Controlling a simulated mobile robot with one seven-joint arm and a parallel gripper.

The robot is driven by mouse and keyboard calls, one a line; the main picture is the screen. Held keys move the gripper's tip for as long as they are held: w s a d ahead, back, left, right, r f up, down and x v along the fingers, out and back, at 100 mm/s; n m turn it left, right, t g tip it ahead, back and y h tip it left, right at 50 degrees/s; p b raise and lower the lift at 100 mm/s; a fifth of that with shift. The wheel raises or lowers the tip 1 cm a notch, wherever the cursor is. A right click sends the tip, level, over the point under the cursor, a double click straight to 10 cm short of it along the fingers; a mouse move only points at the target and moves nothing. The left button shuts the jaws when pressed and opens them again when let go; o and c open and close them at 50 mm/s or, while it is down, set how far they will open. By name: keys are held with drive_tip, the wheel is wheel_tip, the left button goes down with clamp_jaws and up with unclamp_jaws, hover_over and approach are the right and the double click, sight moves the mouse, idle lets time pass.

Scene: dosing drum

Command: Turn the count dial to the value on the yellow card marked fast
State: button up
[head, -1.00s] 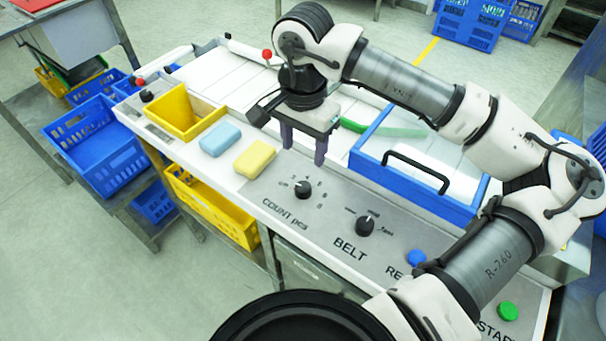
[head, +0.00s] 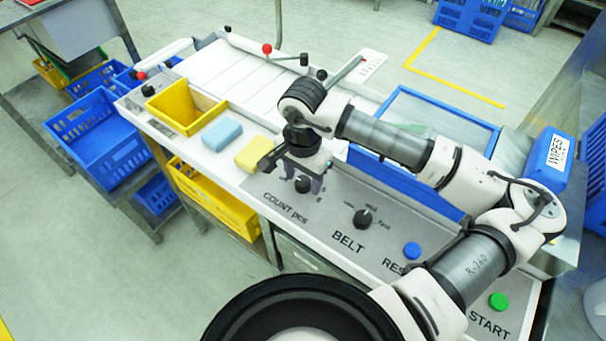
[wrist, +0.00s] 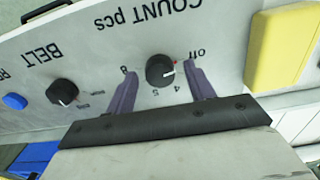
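The count dial (head: 302,187) is a black knob on the grey panel, above the words COUNT pcs. In the wrist view the dial (wrist: 159,71) has a white pointer line toward the right, between "off" and "4". A small red mark is beside it. My gripper (head: 304,181) is over the dial, pointing down. In the wrist view my gripper (wrist: 158,76) is open, with one purple finger on each side of the dial and a gap to it. Whether the fingertips reach knob height is unclear. I see no yellow card marked fast.
The belt dial (head: 363,218), blue button (head: 412,251) and green button (head: 498,301) are along the panel. A yellow block (head: 252,153) and a blue block (head: 221,134) lie left of the dial. A white card (head: 373,64) stands further back.

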drive_tip(key=c, duration=0.9)
drive_tip(key=shift+b, duration=0.3)
drive_tip(key=shift+f+b, duration=0.15)
drive_tip(key=shift+b, duration=0.2)
drive_tip(key=shift+f+m+b, duration=0.2)
drive_tip(key=shift+m+b, duration=0.4)
drive_tip(key=shift+b, duration=0.6)
drive_tip(key=m+b, duration=0.1)
drive_tip(key=b, duration=0.1)
drive_tip(key=shift+b, duration=0.3)
drive_tip(key=m+b, duration=0.3)
drive_tip(key=b, duration=0.1)
drive_tip(key=shift+r, duration=0.1)
drive_tip(key=shift+r+m+b, duration=0.2)
drive_tip(key=shift+m+b, duration=1)
drive_tip(key=shift+b, duration=0.15)
drive_tip(key=shift+r, duration=0.1)
